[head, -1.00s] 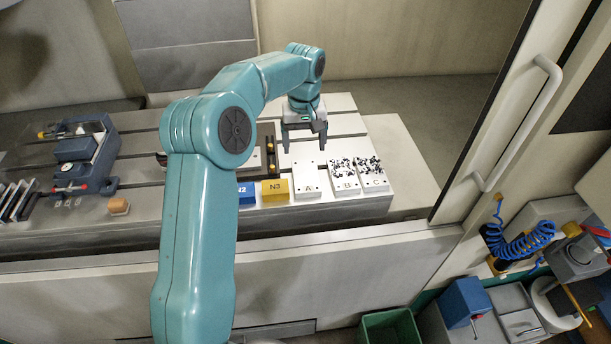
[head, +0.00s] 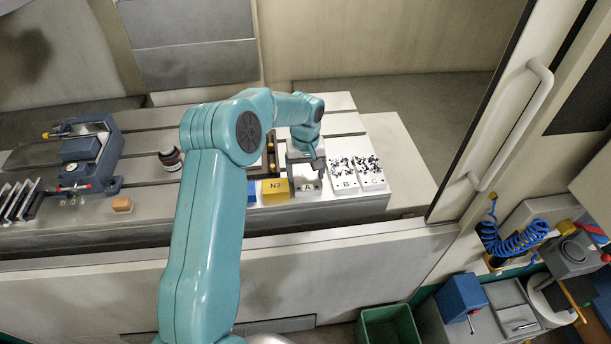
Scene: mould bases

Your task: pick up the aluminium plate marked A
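The aluminium plate marked A (head: 308,188) is a pale flat block on the front edge of the machine table. Its front part with the letter shows; its back part is hidden under my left gripper. My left gripper (head: 306,171) points down over plate A, its fingers spread, one near each side of the plate. I cannot tell whether the fingers touch it. Plate B (head: 345,184) and plate C (head: 373,181) lie just to the right, both strewn with dark chips. My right gripper is not in view.
The yellow N3 block (head: 275,191) stands close left of plate A, with a blue block (head: 252,192) beside it. A blue-grey vise (head: 86,160), a dark jar (head: 171,158) and a small wooden block (head: 122,205) are further left. The door handle (head: 515,125) is at right.

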